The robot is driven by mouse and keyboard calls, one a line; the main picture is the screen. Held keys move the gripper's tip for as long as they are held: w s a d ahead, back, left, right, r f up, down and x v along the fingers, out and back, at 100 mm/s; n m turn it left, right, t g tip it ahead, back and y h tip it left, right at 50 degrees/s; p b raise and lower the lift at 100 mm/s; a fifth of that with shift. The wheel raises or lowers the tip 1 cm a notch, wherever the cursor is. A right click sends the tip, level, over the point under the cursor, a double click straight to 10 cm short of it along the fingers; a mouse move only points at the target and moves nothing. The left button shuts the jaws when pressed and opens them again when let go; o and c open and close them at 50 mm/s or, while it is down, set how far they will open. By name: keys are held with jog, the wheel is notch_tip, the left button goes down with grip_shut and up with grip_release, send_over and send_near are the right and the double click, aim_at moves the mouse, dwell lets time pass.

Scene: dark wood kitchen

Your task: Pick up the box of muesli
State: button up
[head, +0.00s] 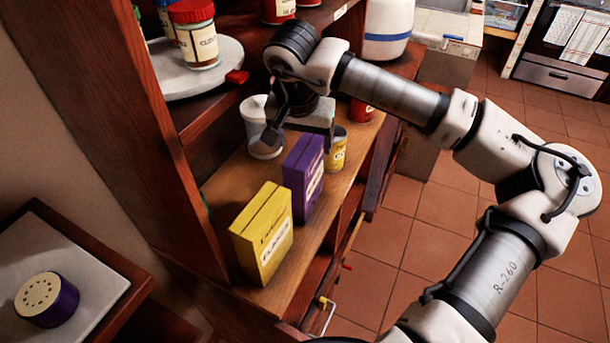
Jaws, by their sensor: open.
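A purple box (303,178) stands upright on the wooden shelf, with a pale label too small to read surely. A yellow box (262,235) stands upright in front of it, nearer the camera; its label seems to end in "FLAKES". The purple one may be the muesli, but I cannot confirm it from the label. My gripper (298,138) is open and empty, pointing down just above and behind the purple box. One finger shows at the left and one at the right. I cannot tell whether either touches the box.
A white and grey canister (260,128) stands close to the left finger. A yellow can (337,150) stands just right of the purple box, and a red can (361,110) farther back. An upper shelf with a red-lidded jar (194,34) and the cabinet side (150,130) bound the left.

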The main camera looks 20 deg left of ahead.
aim_at(305, 150)
jog(key=x, duration=0.2)
jog(key=shift+w+f, duration=0.1)
jog(key=shift+f, duration=0.25)
jog(key=shift+f+b, duration=0.25)
jog(key=shift+b, duration=0.15)
dwell(0.4)
jog(key=shift+c, duration=0.3)
grip_shut()
dwell(0.4)
jog(key=shift+r+p, duration=0.2)
jog(key=shift+p, duration=0.15)
